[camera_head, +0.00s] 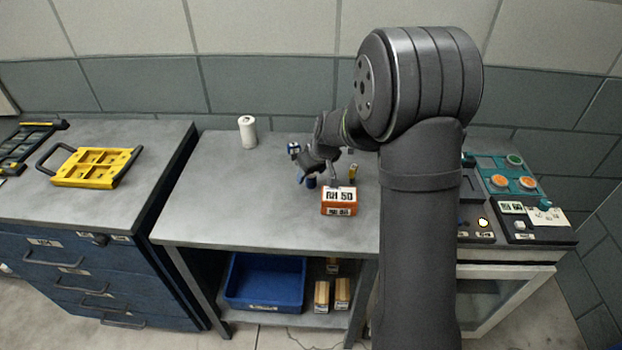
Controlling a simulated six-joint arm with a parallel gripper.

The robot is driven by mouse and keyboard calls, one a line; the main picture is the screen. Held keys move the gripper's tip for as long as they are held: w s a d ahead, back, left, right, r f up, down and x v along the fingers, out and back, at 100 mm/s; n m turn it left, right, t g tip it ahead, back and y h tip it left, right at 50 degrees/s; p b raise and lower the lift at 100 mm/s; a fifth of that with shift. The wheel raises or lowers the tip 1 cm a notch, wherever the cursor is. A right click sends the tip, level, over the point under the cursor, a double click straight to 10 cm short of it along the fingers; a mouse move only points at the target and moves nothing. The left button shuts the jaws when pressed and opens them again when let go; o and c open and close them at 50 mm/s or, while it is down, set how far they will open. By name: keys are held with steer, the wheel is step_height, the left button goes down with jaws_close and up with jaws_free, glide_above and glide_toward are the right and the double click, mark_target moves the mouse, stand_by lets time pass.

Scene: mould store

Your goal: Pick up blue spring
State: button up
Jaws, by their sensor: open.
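A small dark blue piece (311,183), which looks like the blue spring, stands on the grey table behind and left of an orange box. My gripper (312,174) is over it, pointing down at the table. Its jaws are open, with one finger close to the left of the blue piece. The gripper and wrist hide the upper part of the piece. I cannot tell whether the fingers touch it.
The orange box (339,202) with white labels sits just in front and right. A small yellow piece (352,173) stands to the right. A white roll (247,132) stands at the back left. The table's left part is clear.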

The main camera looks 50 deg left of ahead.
steer(key=shift+a+f, duration=0.2)
steer(key=shift+f, duration=0.3)
steer(key=c, duration=1.1)
steer(key=shift+r, duration=0.1)
